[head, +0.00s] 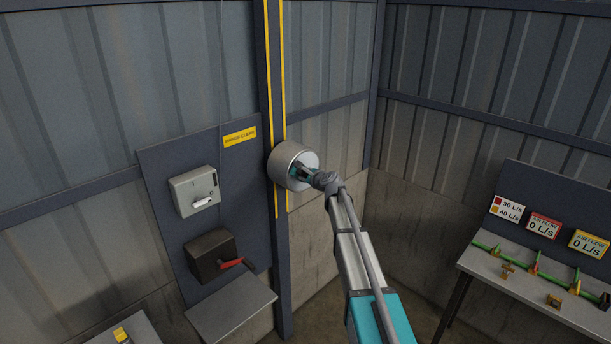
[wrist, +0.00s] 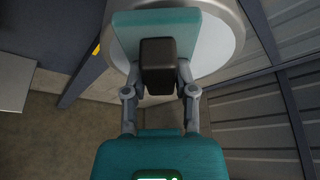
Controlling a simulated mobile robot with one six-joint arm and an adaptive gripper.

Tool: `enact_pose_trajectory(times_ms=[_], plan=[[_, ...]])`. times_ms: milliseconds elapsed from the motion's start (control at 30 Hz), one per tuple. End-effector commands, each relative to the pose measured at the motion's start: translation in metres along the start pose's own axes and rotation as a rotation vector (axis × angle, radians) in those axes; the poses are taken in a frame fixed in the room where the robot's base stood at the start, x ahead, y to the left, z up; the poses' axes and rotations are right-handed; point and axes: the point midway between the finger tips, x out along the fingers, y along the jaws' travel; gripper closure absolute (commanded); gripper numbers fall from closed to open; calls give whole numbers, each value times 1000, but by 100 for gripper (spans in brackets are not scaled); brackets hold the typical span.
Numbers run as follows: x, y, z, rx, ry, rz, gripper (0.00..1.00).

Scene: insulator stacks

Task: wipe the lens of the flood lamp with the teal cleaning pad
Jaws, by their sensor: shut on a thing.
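The flood lamp (head: 285,162) is a round grey drum on the dark post, with a pale lens facing my arm. In the wrist view its lens (wrist: 208,50) and light rim fill the top. My gripper (head: 303,174) is right in front of the lens. In the wrist view my gripper (wrist: 157,82) is shut on the dark block-shaped handle (wrist: 158,67) of the teal cleaning pad (wrist: 130,32). The pad covers part of the lens. I cannot tell whether it touches the glass.
A dark panel left of the post carries a grey switch box (head: 195,191) and a dark box with a red handle (head: 209,255), above a small shelf (head: 232,306). A yellow sign (head: 240,137) is nearby. A bench (head: 520,291) with green pipework stands at the right.

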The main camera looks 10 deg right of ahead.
Motion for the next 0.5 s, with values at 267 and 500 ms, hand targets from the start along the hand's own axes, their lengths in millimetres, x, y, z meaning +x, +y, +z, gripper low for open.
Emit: enact_pose_trajectory(times_ms=[267, 500], plan=[[3, 0, 1, 0, 0, 0, 100], [6, 0, 2, 1, 0, 0, 100]])
